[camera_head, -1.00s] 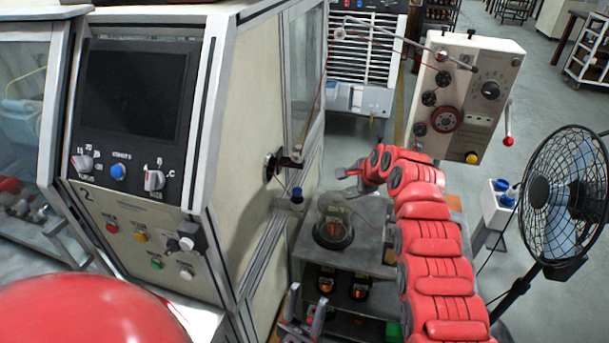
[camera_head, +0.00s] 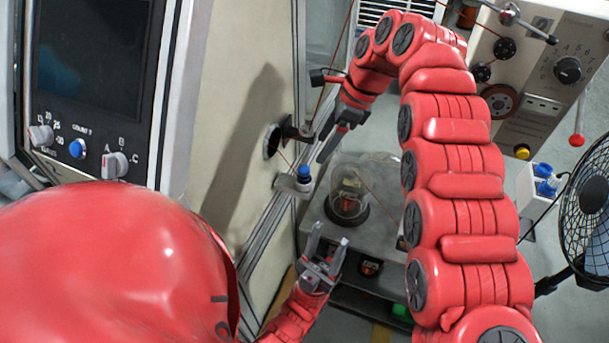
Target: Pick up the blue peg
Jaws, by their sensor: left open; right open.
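The blue peg (camera_head: 304,173) is a small blue-topped piece standing upright on a small metal bracket (camera_head: 293,185) on the side of the beige machine. My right gripper (camera_head: 324,144) is open and empty, a little above and to the right of the peg in the picture, its fingers pointing down and left. My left gripper (camera_head: 328,238) is open and empty below the peg, fingers pointing up, with a visible gap between it and the peg. I cannot tell how far either gripper is from the peg in depth.
A glass dome (camera_head: 350,187) stands on a grey cart right of the peg. A spindle (camera_head: 272,141) with an arm juts from the machine above it. A thin wire runs close by. A white box (camera_head: 533,203) with blue pieces and a fan (camera_head: 585,215) stand at right.

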